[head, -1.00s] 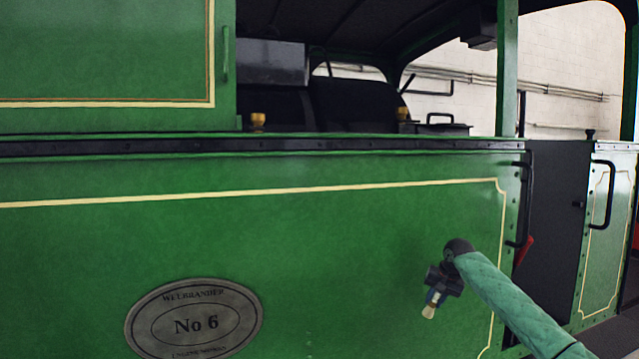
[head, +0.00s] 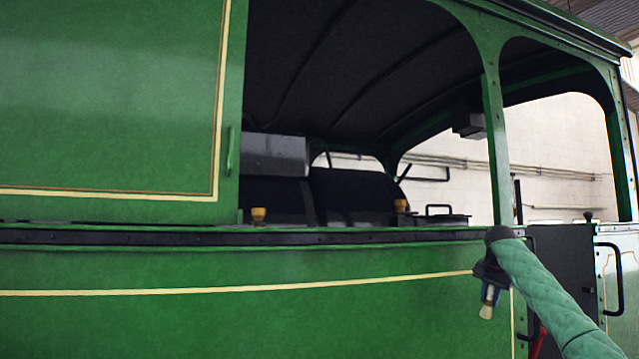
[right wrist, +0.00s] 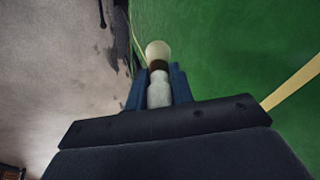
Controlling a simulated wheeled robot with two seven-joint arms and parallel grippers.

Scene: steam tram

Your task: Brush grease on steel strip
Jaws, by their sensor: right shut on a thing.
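The dark steel strip (head: 150,236) runs along the top of the green side panel, under the cab opening. My right gripper (head: 489,292) is shut on a small brush, which hangs bristles down. The brush's pale bristles (head: 486,312) are below the strip's level, near the panel's right end. In the right wrist view, the brush (right wrist: 157,52) sticks out between the blue fingers of the right gripper (right wrist: 160,90), with the green panel beside it. I cannot tell whether the bristles touch the panel. No grease is clearly visible. My left gripper is not in view.
The green panel (head: 250,330) fills the lower left. Two small brass-coloured pots (head: 258,215) (head: 400,206) show just behind the strip. A green post (head: 497,150) rises at the right. A black handrail (head: 609,280) and a red item (head: 540,341) are at the lower right.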

